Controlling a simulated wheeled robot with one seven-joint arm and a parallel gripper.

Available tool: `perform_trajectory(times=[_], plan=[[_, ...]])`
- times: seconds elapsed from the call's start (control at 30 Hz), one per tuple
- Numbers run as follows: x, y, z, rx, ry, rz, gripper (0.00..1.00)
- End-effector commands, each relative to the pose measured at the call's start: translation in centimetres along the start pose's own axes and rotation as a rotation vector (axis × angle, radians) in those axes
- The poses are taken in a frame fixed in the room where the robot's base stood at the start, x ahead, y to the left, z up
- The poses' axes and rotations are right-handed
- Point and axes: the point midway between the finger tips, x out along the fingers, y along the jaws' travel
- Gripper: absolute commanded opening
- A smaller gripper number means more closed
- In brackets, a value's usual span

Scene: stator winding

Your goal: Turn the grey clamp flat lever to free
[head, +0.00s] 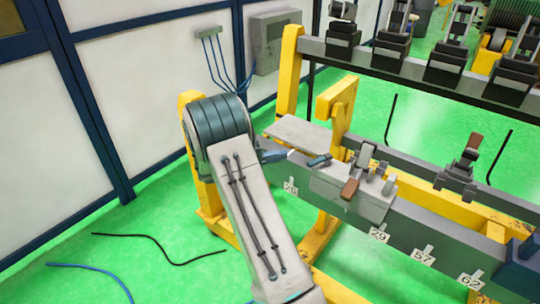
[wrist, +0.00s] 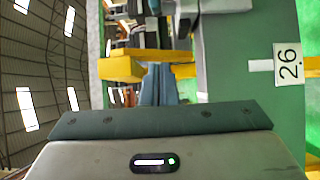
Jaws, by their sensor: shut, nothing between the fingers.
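The grey clamp (head: 355,197) is a block on the dark rail, with upright metal levers and a brown-red handle (head: 349,189) on its front. A short dark flat piece (head: 320,160) sticks out at its left end; I cannot tell whether this is the flat lever. My gripper (head: 284,154) reaches in from the left, its fingers pointing right towards that piece. In the wrist view my gripper's blue-grey fingers (wrist: 160,85) are together and hold nothing. Whether the fingertips touch the clamp cannot be told.
A yellow post (head: 336,105) stands behind the clamp. A back rail (head: 420,72) carries several black clamps.

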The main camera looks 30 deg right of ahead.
Motion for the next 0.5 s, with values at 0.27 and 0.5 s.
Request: perform_trajectory(times=[0.27,0.5], plan=[[5.0,0.2,0.9,-0.004,0.0,-0.002,0.0],[5.5,0.1,3.3,-0.002,0.0,-0.002,0.0]])
